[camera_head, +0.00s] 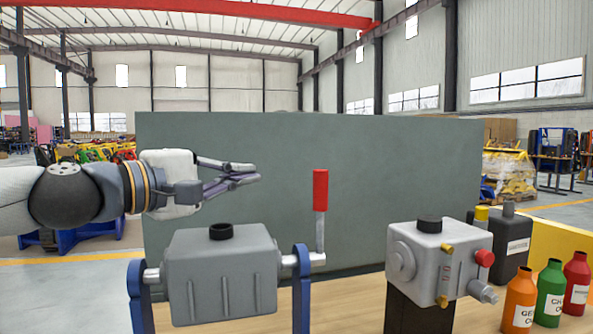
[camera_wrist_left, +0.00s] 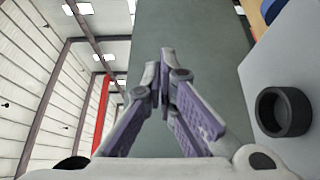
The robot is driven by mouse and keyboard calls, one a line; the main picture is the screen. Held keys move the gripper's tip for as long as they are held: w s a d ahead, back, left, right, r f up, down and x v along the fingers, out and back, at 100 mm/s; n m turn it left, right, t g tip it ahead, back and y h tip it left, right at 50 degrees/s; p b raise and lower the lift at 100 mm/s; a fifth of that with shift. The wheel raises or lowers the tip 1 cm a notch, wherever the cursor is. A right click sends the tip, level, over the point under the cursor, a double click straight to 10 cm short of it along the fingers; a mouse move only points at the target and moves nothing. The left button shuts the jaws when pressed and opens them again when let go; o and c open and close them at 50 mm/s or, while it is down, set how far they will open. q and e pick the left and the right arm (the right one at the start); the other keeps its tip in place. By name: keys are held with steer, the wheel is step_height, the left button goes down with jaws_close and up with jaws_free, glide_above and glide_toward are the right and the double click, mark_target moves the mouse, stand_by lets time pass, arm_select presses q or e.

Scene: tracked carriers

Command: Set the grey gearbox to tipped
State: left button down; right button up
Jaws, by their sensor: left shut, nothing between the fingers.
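The grey gearbox (camera_head: 222,277) hangs on a shaft between two blue uprights (camera_head: 302,290) at the front left of the bench in the head view. It sits level, with a black filler ring (camera_head: 221,231) on top. A crank with a red handle (camera_head: 320,190) stands upright at its right end. My left gripper (camera_head: 256,174) is shut and empty, above the gearbox and left of the red handle, apart from both. In the left wrist view, its fingertips (camera_wrist_left: 163,58) meet, and the black ring (camera_wrist_left: 283,111) shows at right. My right gripper is not in view.
A second, lighter gearbox (camera_head: 432,257) with red and yellow knobs stands on a dark post to the right. Orange (camera_head: 519,300), green (camera_head: 549,293) and red (camera_head: 577,283) bottles and a dark can (camera_head: 511,245) stand farther right. A grey-green panel (camera_head: 400,160) closes off the back.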

arm_select(q)
steer(key=shift+w+d+f, duration=0.1)
steer(key=shift+w+d, duration=0.05)
steer(key=shift+w, duration=0.05)
steer(key=w+d, duration=0.3)
steer(key=d, duration=0.5)
steer(key=shift+w, duration=0.4)
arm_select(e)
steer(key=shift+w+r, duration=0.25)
arm_select(q)
steer(key=shift+d, duration=0.25)
